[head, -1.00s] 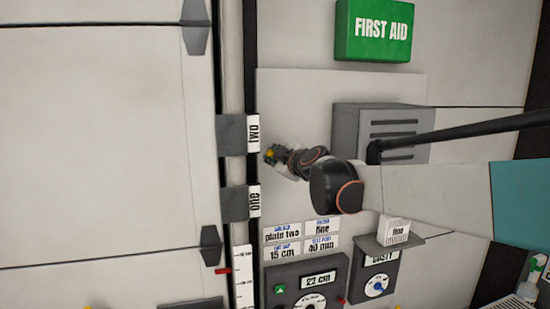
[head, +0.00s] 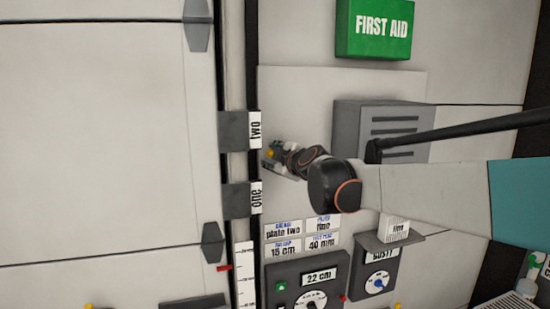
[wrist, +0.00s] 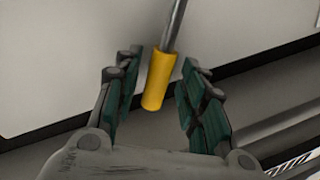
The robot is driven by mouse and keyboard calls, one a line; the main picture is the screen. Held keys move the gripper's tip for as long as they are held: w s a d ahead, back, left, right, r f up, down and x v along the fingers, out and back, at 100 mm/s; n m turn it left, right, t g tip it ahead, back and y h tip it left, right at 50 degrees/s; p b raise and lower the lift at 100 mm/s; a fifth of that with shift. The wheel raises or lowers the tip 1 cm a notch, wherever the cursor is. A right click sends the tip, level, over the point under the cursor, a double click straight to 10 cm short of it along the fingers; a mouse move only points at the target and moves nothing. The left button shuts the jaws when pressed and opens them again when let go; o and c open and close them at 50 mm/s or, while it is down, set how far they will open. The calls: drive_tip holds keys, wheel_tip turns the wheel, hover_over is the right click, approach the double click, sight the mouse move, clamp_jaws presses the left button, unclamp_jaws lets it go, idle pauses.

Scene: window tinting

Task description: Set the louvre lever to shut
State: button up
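A lever with a yellow grip (wrist: 159,80) on a thin metal rod shows in the wrist view. The grip hangs between the two green-padded fingers of my gripper (wrist: 162,92), with a gap visible on each side. My gripper is open and does not visibly touch it. In the head view my gripper (head: 270,156) is beside the "two" label, and a small yellow spot shows at its tip. The rest of the lever is hidden there by my wrist. A grey louvred box (head: 345,128) is on the wall behind my arm, partly covered by it.
Grey blocks labelled "two" (head: 254,130) and "one" (head: 256,197) sit at the left post. Below are a grey dial panel (head: 285,268) reading 22 cm and a "dusty" dial box (head: 379,260). A green first aid box (head: 375,28) hangs above.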

drive_tip(key=v, duration=1.2)
idle(0.3)
drive_tip(key=s+d+f+m+g+h+b, duration=0.2)
drive_tip(key=s+d+f+m+b, duration=0.3)
drive_tip(key=s+f+b, duration=0.5)
drive_tip(key=s+d+f+m+g+h+b, duration=0.2)
drive_tip(key=s+d+f+m+b, duration=0.3)
drive_tip(key=f, duration=2.1)
drive_tip(key=s+d+f+m+g+h+b, duration=0.2)
drive_tip(key=s+d+f+m+b, duration=0.3)
drive_tip(key=s+f+b, duration=0.9)
drive_tip(key=s+f+m+g, duration=0.1)
drive_tip(key=s+f, duration=0.2)
drive_tip(key=f, duration=0.1)
drive_tip(key=shift+s+d+f+g+b, duration=0.25)
drive_tip(key=shift+f+g+b, duration=0.15)
drive_tip(key=shift+a, duration=0.15)
drive_tip(key=shift+c, duration=0.6)
